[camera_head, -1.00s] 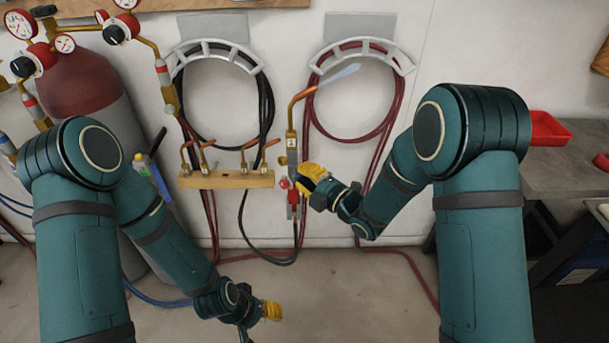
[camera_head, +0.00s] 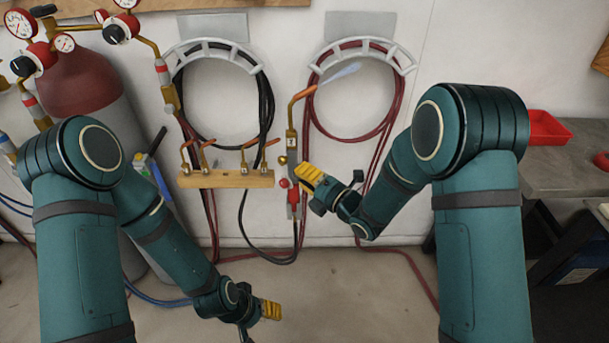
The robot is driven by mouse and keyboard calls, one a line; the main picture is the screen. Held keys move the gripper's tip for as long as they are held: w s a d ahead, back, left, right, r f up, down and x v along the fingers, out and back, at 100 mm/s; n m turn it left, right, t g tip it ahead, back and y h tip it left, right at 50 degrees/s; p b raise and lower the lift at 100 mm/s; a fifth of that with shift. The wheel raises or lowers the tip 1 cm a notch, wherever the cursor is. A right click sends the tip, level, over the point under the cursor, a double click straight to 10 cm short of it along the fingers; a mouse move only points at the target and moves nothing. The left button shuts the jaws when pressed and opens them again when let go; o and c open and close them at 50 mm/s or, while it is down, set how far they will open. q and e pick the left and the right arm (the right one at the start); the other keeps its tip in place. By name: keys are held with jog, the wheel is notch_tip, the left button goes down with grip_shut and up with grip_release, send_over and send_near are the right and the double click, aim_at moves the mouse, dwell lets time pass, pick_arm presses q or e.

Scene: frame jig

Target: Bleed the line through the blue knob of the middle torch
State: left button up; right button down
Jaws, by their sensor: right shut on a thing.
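The middle torch (camera_head: 291,145) stands upright against the wall, with a bent copper tip and a numbered label. A pale blue flame (camera_head: 342,73) shows at its tip. A red knob (camera_head: 284,183) sticks out on its left side, low on the body. The blue knob is hidden behind the yellow fingers of my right gripper (camera_head: 310,178), which is at the torch's right side at that height and shut on the knob. My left gripper (camera_head: 270,310) hangs low over the floor, away from the torch; its finger gap cannot be made out.
A wooden rack (camera_head: 225,180) with several small copper tips is left of the torch. Black and red hoses hang on wall hooks behind. A red cylinder (camera_head: 85,85) with gauges stands at left. A grey table (camera_head: 570,170) with a red tray (camera_head: 548,128) is at right.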

jog(key=c, duration=0.7)
grip_release()
jog(key=shift+c, duration=0.2)
jog(key=v, duration=1.2)
jog(key=shift+r, duration=0.1)
